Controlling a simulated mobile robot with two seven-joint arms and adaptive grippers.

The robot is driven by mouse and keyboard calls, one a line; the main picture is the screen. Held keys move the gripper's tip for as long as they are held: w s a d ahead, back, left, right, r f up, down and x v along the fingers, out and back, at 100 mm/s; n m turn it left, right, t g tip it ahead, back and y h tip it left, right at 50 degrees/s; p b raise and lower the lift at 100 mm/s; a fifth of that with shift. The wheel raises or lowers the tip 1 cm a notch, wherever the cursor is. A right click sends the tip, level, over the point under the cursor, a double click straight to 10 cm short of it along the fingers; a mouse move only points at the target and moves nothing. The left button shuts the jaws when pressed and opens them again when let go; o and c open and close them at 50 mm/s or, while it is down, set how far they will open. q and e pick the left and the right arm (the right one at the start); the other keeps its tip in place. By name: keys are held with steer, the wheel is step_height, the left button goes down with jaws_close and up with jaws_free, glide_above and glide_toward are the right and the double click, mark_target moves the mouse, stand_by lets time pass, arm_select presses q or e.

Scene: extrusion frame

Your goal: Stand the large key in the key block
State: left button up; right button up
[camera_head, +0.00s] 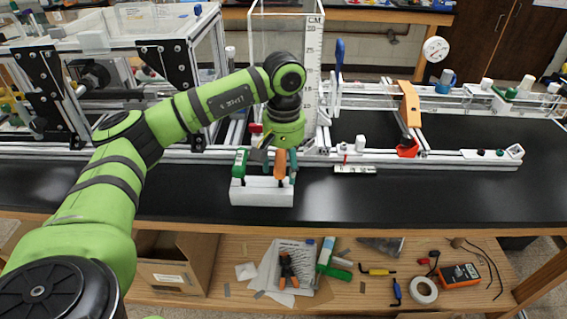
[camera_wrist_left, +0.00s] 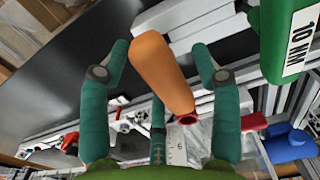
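The white key block (camera_head: 262,193) sits at the front edge of the black bench. A green key handle (camera_head: 240,163) stands at the block's left end. In the left wrist view this green handle (camera_wrist_left: 288,40) is big and labelled 10 MM; it looks like the large key. An orange handle (camera_head: 280,164) is over the block's right part; it also shows in the left wrist view (camera_wrist_left: 160,72). My left gripper (camera_wrist_left: 165,62) is open, its teal fingers on either side of the orange handle with gaps visible. My right gripper is out of view.
A long aluminium rail frame (camera_head: 450,158) runs behind the block, with a clear tall tank (camera_head: 285,45) at its middle. An orange clamp (camera_head: 410,105) stands to the right. A lower shelf (camera_head: 345,290) holds loose tools.

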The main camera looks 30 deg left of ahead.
arm_select(q)
steer(key=shift+r, duration=0.1)
step_height(320, 180, up, 12)
stand_by(0.5)
